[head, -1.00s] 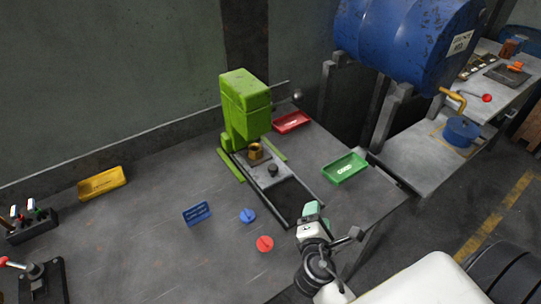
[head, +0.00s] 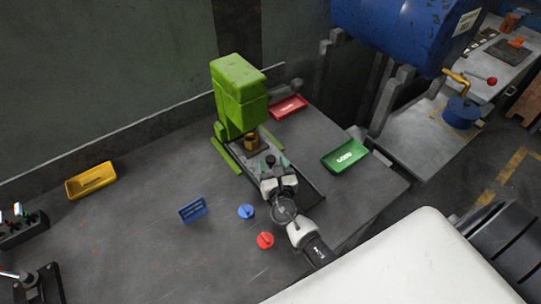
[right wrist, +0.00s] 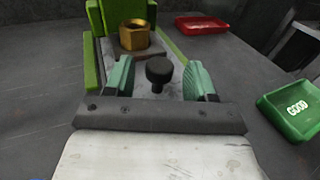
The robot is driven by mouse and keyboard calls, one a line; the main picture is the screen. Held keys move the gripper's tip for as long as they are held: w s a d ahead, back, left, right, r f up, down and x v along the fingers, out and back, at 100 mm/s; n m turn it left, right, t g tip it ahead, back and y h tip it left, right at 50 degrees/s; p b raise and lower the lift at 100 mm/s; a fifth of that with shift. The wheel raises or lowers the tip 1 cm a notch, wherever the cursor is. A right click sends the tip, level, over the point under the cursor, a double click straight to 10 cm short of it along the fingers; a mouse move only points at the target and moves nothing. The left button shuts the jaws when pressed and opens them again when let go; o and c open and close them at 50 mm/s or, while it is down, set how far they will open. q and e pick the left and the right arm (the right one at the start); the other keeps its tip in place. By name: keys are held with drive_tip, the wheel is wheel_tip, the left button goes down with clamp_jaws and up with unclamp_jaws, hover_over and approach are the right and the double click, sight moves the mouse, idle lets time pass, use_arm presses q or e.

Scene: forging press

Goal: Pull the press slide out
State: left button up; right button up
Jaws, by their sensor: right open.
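The green press (head: 240,95) stands on the table against the back wall. Its grey slide (right wrist: 150,48) lies in a rail frame (head: 308,187) at the front and carries a brass ring-shaped part (head: 251,141). A black round knob (right wrist: 159,71) stands up at the slide's near end. My right gripper (head: 271,163) is open over that end. In the right wrist view its green fingers (right wrist: 159,78) are on either side of the knob, with gaps between them and it. My left gripper is not in view.
A red tray (head: 288,107) lies right of the press and a green GOOD tray (head: 344,156) stands farther right. A blue sign (head: 193,209), a blue disc (head: 246,211) and a red disc (head: 265,240) are left of my right arm. A yellow tray (head: 91,180) lies far left.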

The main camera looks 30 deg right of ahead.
sight(259, 151)
drive_tip(key=shift+x, duration=1.3)
